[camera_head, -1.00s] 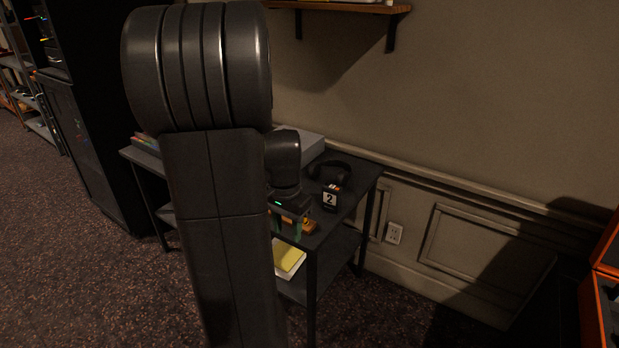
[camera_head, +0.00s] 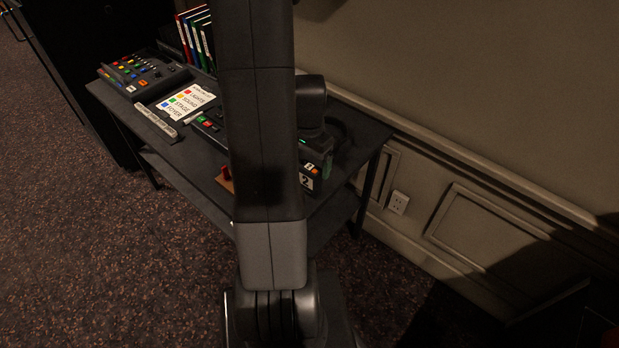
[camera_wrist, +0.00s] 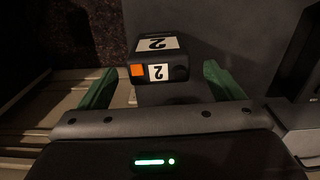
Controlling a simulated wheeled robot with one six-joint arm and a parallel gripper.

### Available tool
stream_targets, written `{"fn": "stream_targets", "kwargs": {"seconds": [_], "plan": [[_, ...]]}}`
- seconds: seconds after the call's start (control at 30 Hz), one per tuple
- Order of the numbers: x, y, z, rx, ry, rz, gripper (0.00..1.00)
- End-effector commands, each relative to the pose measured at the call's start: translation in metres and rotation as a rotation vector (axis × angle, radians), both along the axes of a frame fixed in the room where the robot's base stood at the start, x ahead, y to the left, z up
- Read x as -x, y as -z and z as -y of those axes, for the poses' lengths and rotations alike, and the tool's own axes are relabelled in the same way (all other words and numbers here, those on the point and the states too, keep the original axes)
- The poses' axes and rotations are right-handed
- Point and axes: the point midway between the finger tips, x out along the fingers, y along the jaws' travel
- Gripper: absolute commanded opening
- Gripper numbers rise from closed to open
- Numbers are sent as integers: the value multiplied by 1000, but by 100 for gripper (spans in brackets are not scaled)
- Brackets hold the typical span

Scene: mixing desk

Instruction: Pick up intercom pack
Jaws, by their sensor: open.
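The intercom pack is a small black box with white "2" labels and an orange square. In the wrist view the pack (camera_wrist: 179,66) lies between the green fingers of my gripper (camera_wrist: 160,68), with a gap showing on each side. In the head view the pack (camera_head: 309,182) is near the right end of the dark desk (camera_head: 190,153), partly hidden by my arm. My gripper (camera_head: 318,164) is open, low over the desk at the pack. Its far finger is hidden there.
A colourful button panel (camera_head: 140,72), a label sheet (camera_head: 187,101) and upright folders (camera_head: 193,35) occupy the desk's left part. A dark headset (camera_head: 341,130) lies behind my gripper. The wall (camera_head: 450,90) runs close along the desk's back. Floor in front is clear.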

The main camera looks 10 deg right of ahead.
Motion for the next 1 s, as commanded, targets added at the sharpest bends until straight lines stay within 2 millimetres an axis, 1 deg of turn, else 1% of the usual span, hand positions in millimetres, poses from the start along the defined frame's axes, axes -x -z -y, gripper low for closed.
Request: {"fn": "stream_targets", "kwargs": {"seconds": [0.1,0.23,0.37,0.57,0.6,0.67,0.7,0.83,0.87,1.0], "plan": [[3,17,0,-1,0,-6,87],[2,29,0,0,0,-3,87],[2,33,0,0,0,-1,87],[2,33,0,-1,0,-1,87],[2,33,0,0,0,-1,79],[2,33,0,0,0,-1,68],[2,33,0,0,0,-1,60],[2,33,0,-1,0,-1,34],[2,33,0,-1,0,-1,30],[1,33,0,0,0,0,30]]}}
